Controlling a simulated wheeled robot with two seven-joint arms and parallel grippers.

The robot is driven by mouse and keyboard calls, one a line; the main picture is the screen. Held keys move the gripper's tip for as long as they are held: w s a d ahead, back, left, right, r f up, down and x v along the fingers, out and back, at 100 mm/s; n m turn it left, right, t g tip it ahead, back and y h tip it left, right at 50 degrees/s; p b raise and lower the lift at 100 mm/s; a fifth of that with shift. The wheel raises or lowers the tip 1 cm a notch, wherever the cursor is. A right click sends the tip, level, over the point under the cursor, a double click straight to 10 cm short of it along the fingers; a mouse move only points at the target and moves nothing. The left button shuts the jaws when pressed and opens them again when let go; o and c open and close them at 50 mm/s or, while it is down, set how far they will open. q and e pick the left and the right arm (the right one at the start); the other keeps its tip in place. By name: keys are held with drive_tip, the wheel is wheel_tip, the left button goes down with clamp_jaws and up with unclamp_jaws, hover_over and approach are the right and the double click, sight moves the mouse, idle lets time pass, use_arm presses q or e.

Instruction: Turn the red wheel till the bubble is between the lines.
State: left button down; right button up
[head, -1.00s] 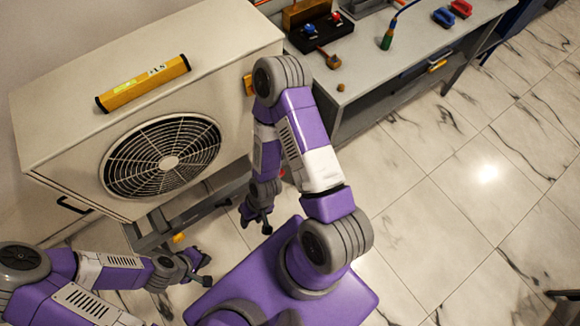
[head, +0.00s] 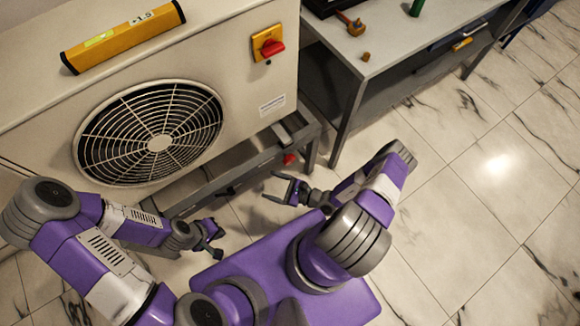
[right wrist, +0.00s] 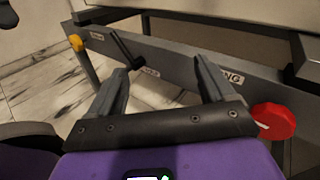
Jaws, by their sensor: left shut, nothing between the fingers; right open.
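The red wheel (head: 289,159) shows small on the metal frame under the white fan unit. In the right wrist view the red wheel (right wrist: 273,121) is at the right, beyond and outside my right finger. My right gripper (head: 279,189) is open and empty, below the wheel in the head view; its fingers also show in the right wrist view (right wrist: 160,70). My left gripper (head: 212,240) is shut and empty, low at left.
A red switch on a yellow plate (head: 270,47) sits on the fan unit (head: 240,80). The right wrist view shows a black lever (right wrist: 127,48) and yellow knob (right wrist: 76,42) on the labelled frame bar. A grey bench (head: 385,45) stands right; floor is clear beyond.

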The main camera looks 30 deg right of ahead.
sight(291, 162)
drive_tip(key=w+d+f+m+t+h+b, duration=0.1)
drive_tip(key=d+f+m+t+h, duration=0.1)
drive_tip(key=d+f+m+h, duration=0.25)
drive_tip(key=d+f+m+t+h+b, duration=0.1)
drive_tip(key=d+f+m+t+h, duration=0.15)
drive_tip(key=d+h, duration=0.4)
drive_tip(key=shift+y, duration=0.4)
drive_tip(key=w, duration=0.2)
drive_tip(key=w+b, duration=0.1)
drive_tip(key=w, duration=0.2)
drive_tip(key=w+b, duration=0.1)
drive_tip(key=w, duration=0.1)
drive_tip(key=shift+w+d+r, duration=0.2)
drive_tip(key=shift+d, duration=0.05)
use_arm(q)
wheel_tip(291, 162, down, 5)
drive_tip(key=shift+f, duration=0.15)
use_arm(e)
drive_tip(key=c, duration=1)
drive_tip(key=shift+m, duration=0.4)
